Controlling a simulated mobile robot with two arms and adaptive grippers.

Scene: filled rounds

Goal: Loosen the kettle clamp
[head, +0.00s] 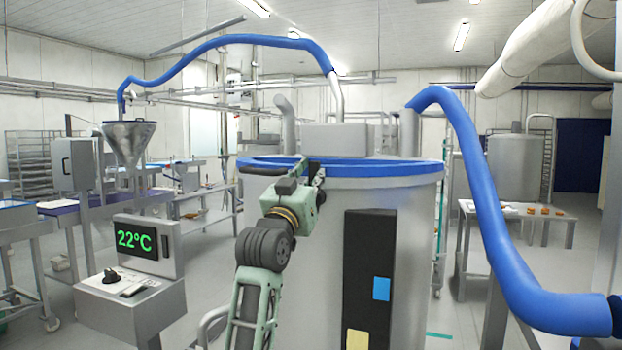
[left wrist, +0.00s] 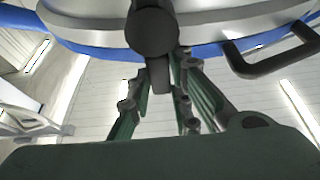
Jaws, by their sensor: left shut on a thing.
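The kettle (head: 405,210) is a large steel vessel with a blue rim (head: 395,168), in the middle of the head view. My left gripper (head: 318,172) is at the front of this rim and partly hidden by my own wrist. In the left wrist view, my left gripper (left wrist: 165,68) has its green fingers closed on the clamp's dark lever. The clamp (left wrist: 152,32) shows there as a round dark knob with a short stem between the fingers, against the steel and blue rim. The clamp is too small and covered to make out in the head view. My right gripper is not in view.
A black bar handle (head: 262,171) juts from the rim left of my gripper; it also shows in the left wrist view (left wrist: 275,62). A blue hose (head: 485,215) hangs at the right. A control stand with a 22°C display (head: 143,241) stands at the left.

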